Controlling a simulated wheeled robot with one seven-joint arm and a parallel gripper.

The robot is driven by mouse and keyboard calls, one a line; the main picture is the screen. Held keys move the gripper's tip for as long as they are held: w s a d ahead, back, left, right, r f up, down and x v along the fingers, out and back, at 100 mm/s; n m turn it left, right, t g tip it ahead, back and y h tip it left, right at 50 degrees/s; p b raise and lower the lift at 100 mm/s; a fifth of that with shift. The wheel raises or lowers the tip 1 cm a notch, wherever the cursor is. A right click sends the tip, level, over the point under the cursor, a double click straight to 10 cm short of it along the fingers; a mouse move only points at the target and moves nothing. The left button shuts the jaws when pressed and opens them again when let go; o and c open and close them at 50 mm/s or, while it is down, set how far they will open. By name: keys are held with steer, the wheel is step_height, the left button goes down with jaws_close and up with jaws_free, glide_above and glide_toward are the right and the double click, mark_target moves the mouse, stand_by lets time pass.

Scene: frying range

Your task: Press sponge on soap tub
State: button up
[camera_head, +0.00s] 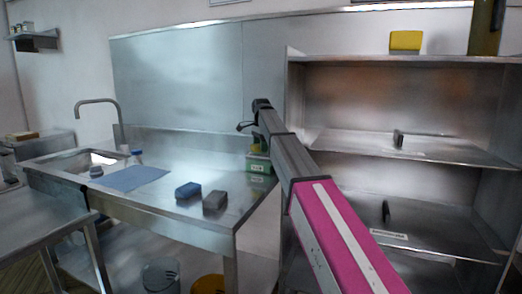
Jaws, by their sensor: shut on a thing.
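A green tub (260,165) with a pale label stands at the right back of the steel worktop, partly behind my arm. A small yellow-green sponge (256,148) shows just above the tub, below the end of my arm. My gripper (257,139) points down there and is shut on the sponge. The sponge looks to be at or just over the tub's top; at this size I cannot tell whether they touch. My arm hides part of the gripper and the tub's right side.
A blue block (188,190) and a grey block (215,201) lie on the worktop (160,205) in front. Steel shelves (420,145) stand right, with a yellow block (405,40) on top.

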steer(key=shift+r, duration=2.4)
